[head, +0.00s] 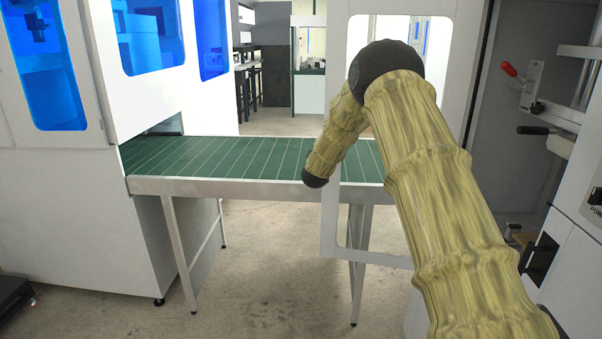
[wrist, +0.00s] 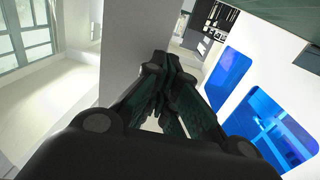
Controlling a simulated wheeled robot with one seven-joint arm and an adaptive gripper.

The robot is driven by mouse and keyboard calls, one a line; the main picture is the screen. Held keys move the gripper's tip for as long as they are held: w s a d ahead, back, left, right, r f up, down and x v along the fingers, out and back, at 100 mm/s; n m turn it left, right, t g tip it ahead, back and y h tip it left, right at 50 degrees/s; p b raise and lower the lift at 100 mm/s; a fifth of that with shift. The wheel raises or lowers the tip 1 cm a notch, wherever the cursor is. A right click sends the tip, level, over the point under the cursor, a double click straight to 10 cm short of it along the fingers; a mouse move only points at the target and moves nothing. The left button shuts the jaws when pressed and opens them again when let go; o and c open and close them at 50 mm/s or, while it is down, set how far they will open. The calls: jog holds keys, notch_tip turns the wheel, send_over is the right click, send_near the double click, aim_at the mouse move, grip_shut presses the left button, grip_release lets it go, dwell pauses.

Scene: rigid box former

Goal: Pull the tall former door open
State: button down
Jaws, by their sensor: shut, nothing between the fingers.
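The tall former door (head: 331,228) is a white frame with clear window panes, right of centre in the head view. It stands swung open, with the dark inside of the machine showing to its right. My arm crosses in front of it and hides much of it. My gripper (wrist: 168,85) is shut and empty in the wrist view. In the head view the gripper's fingers cannot be made out beyond my dark wrist end. A pale upright panel (wrist: 123,40) stands just left of the fingers in the wrist view; whether they touch it is unclear.
A green conveyor (head: 220,158) on metal legs runs behind the door. A white machine with blue windows (head: 152,35) stands at left. A red-tipped lever (head: 509,69) is inside the opening at right. Bare floor (head: 262,265) lies in front and under the conveyor.

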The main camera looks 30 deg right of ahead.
jog(key=shift+w+d, duration=0.35)
jog(key=shift+d, duration=0.1)
jog(key=shift+a, duration=0.1)
jog(key=w+a+b+v, duration=0.2)
jog(key=b+v, duration=0.1)
jog(key=v, duration=1.1)
jog(key=s+a+f+n+g+y, duration=0.2)
jog(key=s+a+f, duration=0.4)
jog(key=f, duration=0.7)
jog(key=s+a+f+n+g+y, duration=0.1)
jog(key=s+a+f+y, duration=0.35)
jog(key=f, duration=0.85)
jog(key=s+a+f+n+g+y, duration=0.1)
jog(key=s+a+f+n+g, duration=0.1)
jog(key=s+a+f, duration=0.7)
jog(key=s+a+f+n+g+y, duration=0.1)
jog(key=s+a+f+g, duration=0.1)
jog(key=s+f, duration=0.7)
jog(key=s+a+f+n+g+y, duration=0.1)
jog(key=s+a+f+g, duration=0.1)
jog(key=s+f, duration=0.65)
jog(key=s+a+g+y, duration=0.1)
jog(key=s+a+g, duration=0.1)
jog(key=s, duration=1)
jog(key=s+a+f+g+y, duration=0.1)
jog(key=s+a+g, duration=0.2)
jog(key=s, duration=0.9)
jog(key=shift+a+n, duration=0.3)
jog(key=shift+a, duration=0.05)
jog(key=shift+w+a, duration=0.1)
